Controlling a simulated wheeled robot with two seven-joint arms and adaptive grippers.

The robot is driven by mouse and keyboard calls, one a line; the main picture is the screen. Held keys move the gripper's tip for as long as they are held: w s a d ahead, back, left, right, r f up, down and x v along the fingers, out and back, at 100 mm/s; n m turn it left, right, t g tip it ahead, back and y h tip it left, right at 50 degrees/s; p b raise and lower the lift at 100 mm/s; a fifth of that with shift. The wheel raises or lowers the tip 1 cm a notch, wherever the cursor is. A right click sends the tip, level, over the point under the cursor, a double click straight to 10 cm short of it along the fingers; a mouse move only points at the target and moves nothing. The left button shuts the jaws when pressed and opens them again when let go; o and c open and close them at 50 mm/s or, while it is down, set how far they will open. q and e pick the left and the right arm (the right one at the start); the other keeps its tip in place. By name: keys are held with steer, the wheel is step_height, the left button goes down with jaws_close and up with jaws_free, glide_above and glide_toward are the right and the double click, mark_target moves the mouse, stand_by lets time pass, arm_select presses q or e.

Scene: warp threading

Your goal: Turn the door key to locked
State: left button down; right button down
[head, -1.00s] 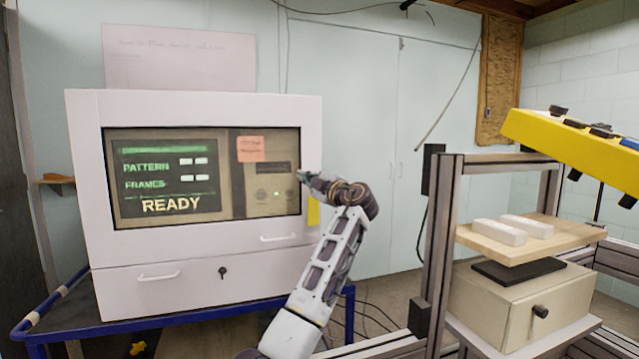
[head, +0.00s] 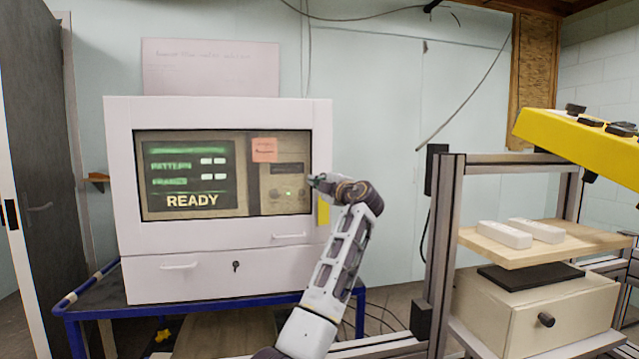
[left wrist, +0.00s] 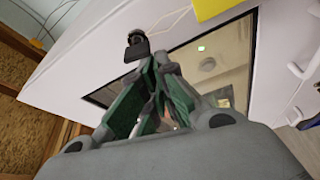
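A white cabinet (head: 225,112) has a glazed door (head: 222,175) over a READY screen. A dark key-like piece (left wrist: 137,45) sits on the white frame beside the glass in the left wrist view. A cord runs from near it to a yellow tag (left wrist: 215,8); the tag also shows on the cabinet's right side in the head view (head: 323,211). My left gripper (head: 315,181) is at the door's right edge. Its green-padded fingers (left wrist: 158,62) look slightly apart, tips just short of the dark piece. Contact is unclear. My right gripper is out of view.
A drawer (head: 205,274) below the door has its own small dark key (head: 236,266). The cabinet stands on a blue cart (head: 85,312). At right are a metal frame (head: 447,230), a wooden shelf with white blocks (head: 545,250) and a yellow control box (head: 570,140).

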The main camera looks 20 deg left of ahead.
arm_select(q)
steer(key=shift+f, duration=0.15)
stand_by(0.5)
